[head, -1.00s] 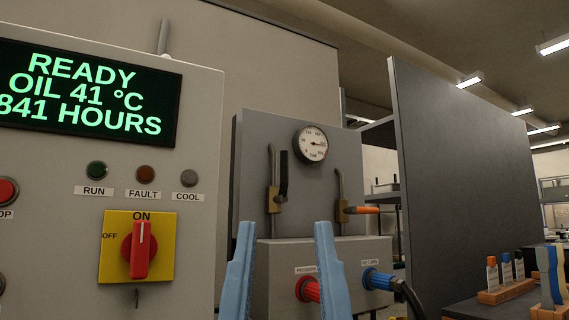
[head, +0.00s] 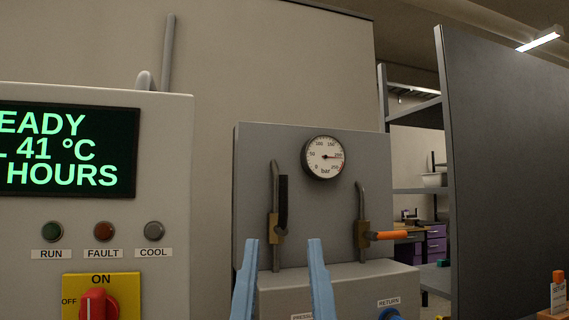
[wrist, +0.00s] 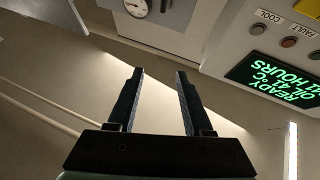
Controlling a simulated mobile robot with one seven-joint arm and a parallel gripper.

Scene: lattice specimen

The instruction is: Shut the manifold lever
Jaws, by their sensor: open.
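The manifold (head: 330,195) is a grey panel with two valves on upright pipes. The left valve has a brass body and a black lever (head: 283,202) standing upright along its pipe. The right valve has a brass body and an orange lever (head: 388,236) lying level, pointing right, across its pipe. My gripper (head: 282,243) is open and empty, its pale blue fingers low in front of the manifold, below the black lever in the picture.
A round pressure gauge (head: 323,157) sits on the manifold above the valves. A control cabinet (head: 165,180) with a green display (head: 70,150) and a red knob on yellow stands at left. A dark partition (head: 505,170) stands at right. A hose port labelled RETURN (head: 389,313) is below.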

